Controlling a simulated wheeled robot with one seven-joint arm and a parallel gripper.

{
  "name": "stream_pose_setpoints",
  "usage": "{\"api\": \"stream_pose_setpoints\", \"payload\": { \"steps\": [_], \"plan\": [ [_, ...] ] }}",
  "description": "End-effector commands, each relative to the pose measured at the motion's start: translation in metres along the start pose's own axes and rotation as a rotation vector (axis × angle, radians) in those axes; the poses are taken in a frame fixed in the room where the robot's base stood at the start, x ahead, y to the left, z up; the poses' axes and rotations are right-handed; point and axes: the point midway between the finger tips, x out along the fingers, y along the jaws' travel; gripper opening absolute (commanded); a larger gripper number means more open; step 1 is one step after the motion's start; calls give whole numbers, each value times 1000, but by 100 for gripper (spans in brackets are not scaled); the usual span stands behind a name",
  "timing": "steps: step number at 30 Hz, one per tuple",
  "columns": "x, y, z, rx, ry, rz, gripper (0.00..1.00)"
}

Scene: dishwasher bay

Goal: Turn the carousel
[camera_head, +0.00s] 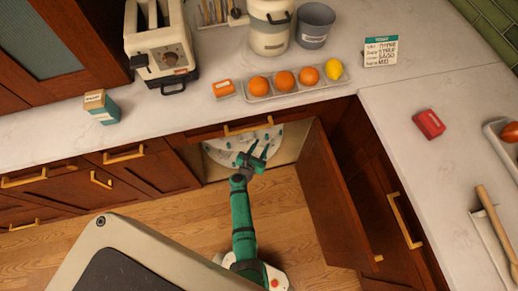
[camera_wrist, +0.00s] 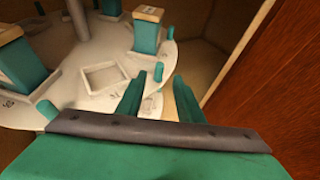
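The carousel (camera_head: 222,152) is a pale round tray inside the open corner cabinet. In the wrist view its white disc (camera_wrist: 85,78) carries teal pegs along the rim, and a grey post (camera_wrist: 77,18) stands toward its middle. Teal boxes with beige tops, such as the near one (camera_wrist: 147,30), stand on it. My gripper (camera_head: 259,149) is over the carousel's right side. In the wrist view my gripper (camera_wrist: 160,96) has its two fingers apart with nothing held. One teal rim peg (camera_wrist: 158,72) shows just beyond the gap between the fingertips; I cannot tell whether they touch it.
The cabinet door (camera_head: 338,205) stands open to the right of my arm. The wooden floor (camera_head: 180,225) is clear left of my arm.

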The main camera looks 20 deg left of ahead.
Motion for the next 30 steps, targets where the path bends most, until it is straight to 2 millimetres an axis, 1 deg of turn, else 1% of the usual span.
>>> {"api": "stream_pose_setpoints", "payload": {
  "steps": [1,3,7,26,29,30],
  "plan": [
    [-7,0,-1,1,1,1,34],
    [-13,0,-1,1,1,1,34],
    [-20,0,-1,0,1,0,34],
    [-22,0,0,0,1,0,34],
    [-26,-1,-4,29,9,1,34],
    [-31,-2,-8,63,20,2,34]
  ]
}}
